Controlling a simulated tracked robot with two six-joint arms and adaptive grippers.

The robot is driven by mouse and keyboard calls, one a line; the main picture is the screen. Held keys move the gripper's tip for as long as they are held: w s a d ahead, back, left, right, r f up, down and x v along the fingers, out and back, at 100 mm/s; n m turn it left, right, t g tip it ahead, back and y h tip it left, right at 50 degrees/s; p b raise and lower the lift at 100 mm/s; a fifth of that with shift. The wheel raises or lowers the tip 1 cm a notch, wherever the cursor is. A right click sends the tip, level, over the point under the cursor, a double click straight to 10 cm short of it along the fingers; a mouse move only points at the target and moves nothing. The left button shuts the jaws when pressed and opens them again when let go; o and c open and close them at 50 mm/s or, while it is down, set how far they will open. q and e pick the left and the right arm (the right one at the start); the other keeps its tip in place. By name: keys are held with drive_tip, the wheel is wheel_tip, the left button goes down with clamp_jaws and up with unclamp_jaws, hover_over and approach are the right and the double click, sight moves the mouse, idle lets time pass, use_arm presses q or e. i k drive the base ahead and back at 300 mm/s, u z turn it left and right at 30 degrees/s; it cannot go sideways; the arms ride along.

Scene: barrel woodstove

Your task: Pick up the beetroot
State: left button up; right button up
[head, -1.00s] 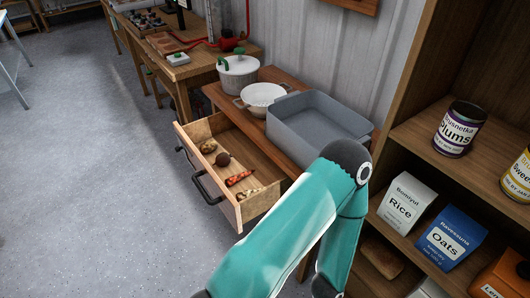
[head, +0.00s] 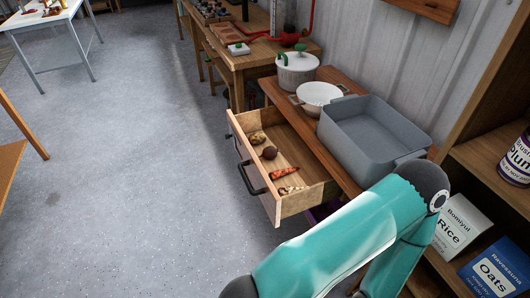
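The beetroot (head: 269,153) is a small dark reddish-brown round thing inside the open wooden drawer (head: 262,189). It lies between pale brown lumpy vegetables (head: 257,138) and an orange-red carrot-like vegetable (head: 284,173). A teal arm of mine reaches in from the bottom right, near the drawer's right end. My other arm and gripper do not show.
The drawer has a dark handle (head: 247,179) and sits under a wooden bench with a grey basin (head: 372,132), a white colander (head: 319,97) and a lidded pot (head: 296,71). A shelf with a rice packet (head: 459,229) stands right.

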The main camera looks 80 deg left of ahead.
sight(269, 153)
drive_tip(key=k, duration=1.6)
drive_tip(key=z, duration=1.5)
drive_tip(key=i, duration=0.1)
drive_tip(key=z, duration=2.2)
drive_tip(key=k, duration=0.85)
drive_tip(key=u, duration=5.95)
